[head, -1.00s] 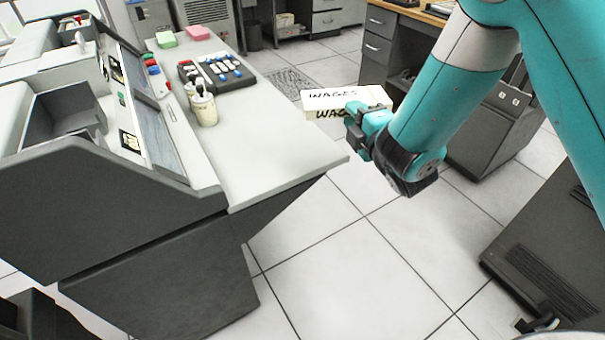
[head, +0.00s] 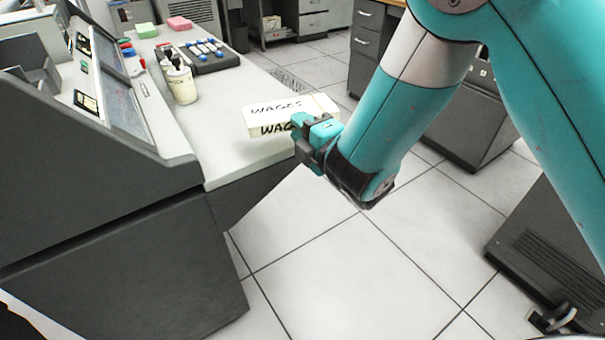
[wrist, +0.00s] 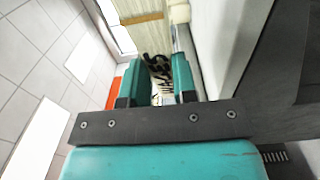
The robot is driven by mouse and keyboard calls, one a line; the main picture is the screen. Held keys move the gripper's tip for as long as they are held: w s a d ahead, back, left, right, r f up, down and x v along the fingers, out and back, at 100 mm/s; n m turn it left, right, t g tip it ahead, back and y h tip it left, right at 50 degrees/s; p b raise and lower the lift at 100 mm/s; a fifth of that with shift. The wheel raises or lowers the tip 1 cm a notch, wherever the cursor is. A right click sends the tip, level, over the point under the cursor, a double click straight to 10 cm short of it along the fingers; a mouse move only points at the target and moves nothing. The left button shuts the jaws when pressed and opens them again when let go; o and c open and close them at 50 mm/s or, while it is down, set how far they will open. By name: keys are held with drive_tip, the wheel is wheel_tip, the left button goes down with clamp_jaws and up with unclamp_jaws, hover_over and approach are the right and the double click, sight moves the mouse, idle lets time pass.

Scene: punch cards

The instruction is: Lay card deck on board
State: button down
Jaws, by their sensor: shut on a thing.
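The card deck (head: 290,106) is a cream block with "WAGES" written in black on its top and side. My gripper (head: 308,138) is shut on the right end of the deck and holds it about level. In the wrist view, the deck (wrist: 160,68) shows between the two teal fingers (wrist: 159,80). The pale grey board (head: 222,150) is the flat top running along the console. In the head view the deck overlaps the board's right edge; I cannot tell how high above it the deck is.
A cup of brushes or bottles (head: 181,85), a dark tray of blue and white pieces (head: 205,55), and pink (head: 179,23) and green (head: 146,30) blocks stand farther back on the board. The sloped console panel (head: 125,95) rises at left. The board's near end is clear.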

wheel_tip(320, 180, down, 7)
drive_tip(key=b, duration=0.5)
drive_tip(key=shift+r, duration=0.15)
drive_tip(key=shift+b, duration=0.3)
drive_tip(key=c, duration=1.4)
unclamp_jaws()
drive_tip(key=shift+f, duration=0.25)
drive_tip(key=o, duration=0.5)
